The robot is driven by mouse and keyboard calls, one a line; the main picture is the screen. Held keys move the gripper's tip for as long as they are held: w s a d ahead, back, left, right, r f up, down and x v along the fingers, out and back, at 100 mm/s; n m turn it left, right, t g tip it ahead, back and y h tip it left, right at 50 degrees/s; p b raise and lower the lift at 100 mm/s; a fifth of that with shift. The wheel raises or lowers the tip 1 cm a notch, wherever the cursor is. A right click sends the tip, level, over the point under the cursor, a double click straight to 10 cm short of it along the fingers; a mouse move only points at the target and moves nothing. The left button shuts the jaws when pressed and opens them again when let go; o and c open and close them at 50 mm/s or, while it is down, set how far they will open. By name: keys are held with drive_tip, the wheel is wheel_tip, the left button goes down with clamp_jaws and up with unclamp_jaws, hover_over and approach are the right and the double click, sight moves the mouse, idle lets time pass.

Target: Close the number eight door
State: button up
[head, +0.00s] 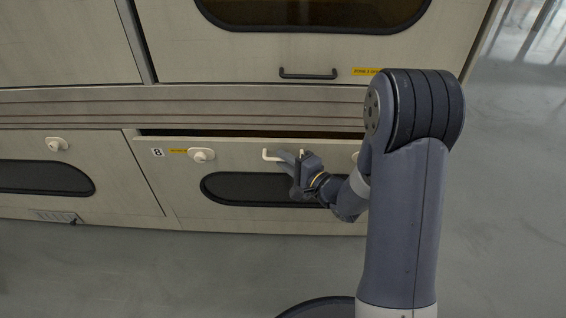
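The number eight door (180,190) is the cream lower panel with a dark rounded window (240,187). An "8" label (157,152) is at its upper left. A dark gap (220,132) shows along its top edge, so the door stands slightly ajar, tilted out at the top. Its pale bar handle (267,155) is near the top middle. My gripper (286,158) is at this handle, overlapping it in the picture. The fingers are small and partly hidden, so I cannot tell whether they are closed on the bar.
A pale latch knob (201,155) is left of the handle; another (356,156) is partly behind my arm. An upper door with a dark handle (308,74) is above. A neighbouring lower door (90,150) is at left. Grey floor (200,275) is clear in front.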

drive_tip(key=shift+w+a, duration=0.3)
drive_tip(key=shift+w, duration=0.05)
clamp_jaws()
idle(0.3)
